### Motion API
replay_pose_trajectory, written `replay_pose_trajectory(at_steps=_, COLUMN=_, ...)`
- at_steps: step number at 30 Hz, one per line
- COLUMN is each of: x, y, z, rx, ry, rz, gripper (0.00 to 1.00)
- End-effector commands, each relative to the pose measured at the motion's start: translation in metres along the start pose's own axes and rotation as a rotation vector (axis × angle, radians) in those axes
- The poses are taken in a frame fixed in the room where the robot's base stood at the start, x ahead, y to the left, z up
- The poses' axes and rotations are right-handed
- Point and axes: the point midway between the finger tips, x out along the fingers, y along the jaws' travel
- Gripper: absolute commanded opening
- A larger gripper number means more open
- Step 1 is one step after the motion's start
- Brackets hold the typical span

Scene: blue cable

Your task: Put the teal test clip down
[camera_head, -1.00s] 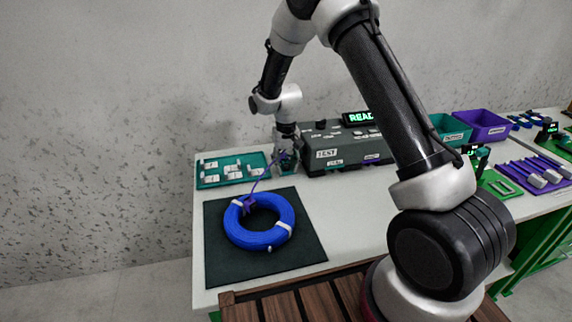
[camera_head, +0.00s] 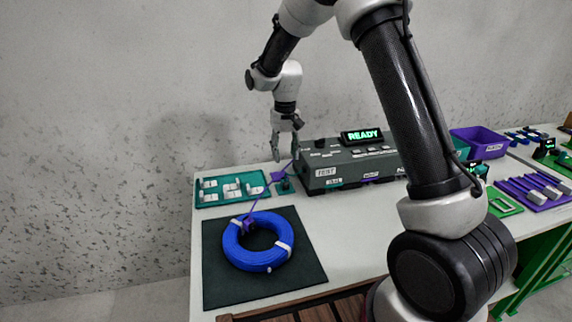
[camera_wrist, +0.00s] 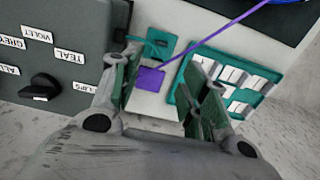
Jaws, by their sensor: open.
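The teal test clip (camera_wrist: 156,43) lies on a small teal square pad (camera_wrist: 167,57) on the table, its short lead running left to the dark test box. In the head view the clip (camera_head: 285,185) sits at the box's left end. My gripper (camera_head: 284,158) is above the table there, pointing down, apart from the clip. In the wrist view my gripper (camera_wrist: 163,92) has its fingers spread with nothing between them. A flat purple square (camera_wrist: 149,80) lies beside the teal pad, and a thin purple lead passes close to it.
The test box (camera_head: 350,163) with a lit READY display stands right of my gripper. A teal tray (camera_head: 232,187) of white pieces is to the left. A blue cable coil (camera_head: 232,247) lies on a dark mat (camera_head: 222,290) in front. Purple bin (camera_head: 478,143) stands farther right.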

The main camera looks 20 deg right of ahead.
Motion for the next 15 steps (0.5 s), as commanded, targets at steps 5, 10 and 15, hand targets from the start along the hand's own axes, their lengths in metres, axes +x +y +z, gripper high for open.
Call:
replay_pose_trajectory(at_steps=5, x=-0.007, y=0.000, z=0.000, rx=0.000, ry=0.000, rz=0.000, gripper=0.44)
replay_pose_trajectory(at_steps=10, x=-0.031, y=0.011, z=0.011, rx=0.003, ry=0.021, rz=-0.005, gripper=0.44)
replay_pose_trajectory(at_steps=15, x=-0.104, y=0.049, z=0.062, rx=0.005, ry=0.092, rz=-0.019, gripper=0.44)
